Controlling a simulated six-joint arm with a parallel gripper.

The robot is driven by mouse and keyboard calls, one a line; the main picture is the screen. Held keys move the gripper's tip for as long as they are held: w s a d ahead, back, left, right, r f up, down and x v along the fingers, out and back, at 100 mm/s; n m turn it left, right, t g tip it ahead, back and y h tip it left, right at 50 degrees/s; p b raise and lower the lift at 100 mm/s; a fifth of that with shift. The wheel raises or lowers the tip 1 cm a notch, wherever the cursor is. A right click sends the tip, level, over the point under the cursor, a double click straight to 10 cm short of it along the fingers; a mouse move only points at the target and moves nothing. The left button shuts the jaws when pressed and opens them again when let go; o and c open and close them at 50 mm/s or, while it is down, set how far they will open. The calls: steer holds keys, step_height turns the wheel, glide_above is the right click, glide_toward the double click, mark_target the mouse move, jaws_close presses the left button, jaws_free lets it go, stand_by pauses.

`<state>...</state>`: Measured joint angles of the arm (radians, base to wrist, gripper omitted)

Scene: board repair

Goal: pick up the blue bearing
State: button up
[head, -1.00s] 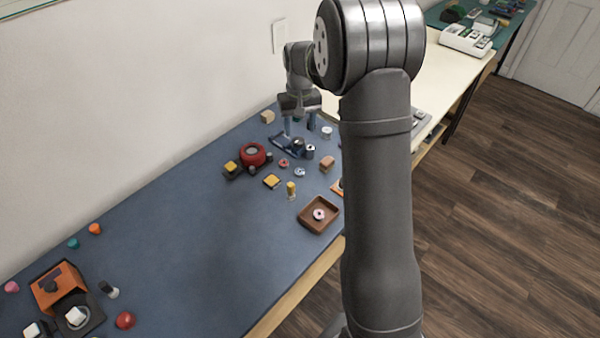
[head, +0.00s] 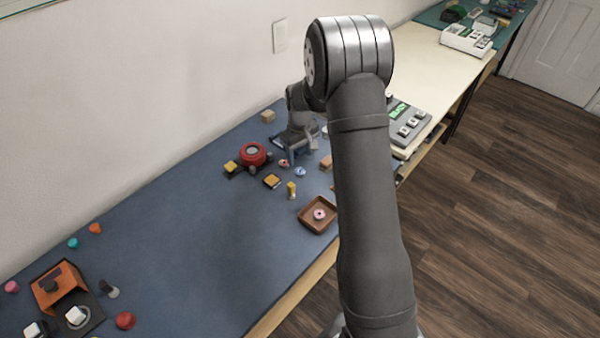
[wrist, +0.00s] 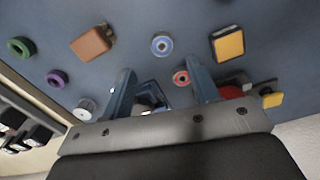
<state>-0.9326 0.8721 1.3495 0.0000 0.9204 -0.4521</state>
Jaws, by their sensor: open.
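The blue bearing (wrist: 162,44) is a small ring with a pale centre, lying flat on the blue mat in the wrist view. It also shows in the head view (head: 300,171). My gripper (wrist: 160,78) is open and its jaws are empty. The bearing lies beyond the fingertips, roughly midway between them sideways, and is not touched. In the head view my gripper (head: 300,150) is low over the bench, just behind the bearing.
A red bearing (wrist: 181,77) lies close to the right finger. A yellow-topped block (wrist: 228,44), a brown block (wrist: 92,43), a purple ring (wrist: 57,78) and a green ring (wrist: 21,47) lie around. A brown tray (head: 305,225) holds a pink ring.

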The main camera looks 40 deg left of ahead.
mark_target(300, 171)
steer(key=shift+s+d+f, duration=0.15)
steer(key=shift+f, duration=1.35)
steer(key=shift+s+d+f, duration=0.15)
steer(key=shift+f, duration=1.3)
steer(key=c, duration=1.1)
steer(key=shift+o, duration=0.2)
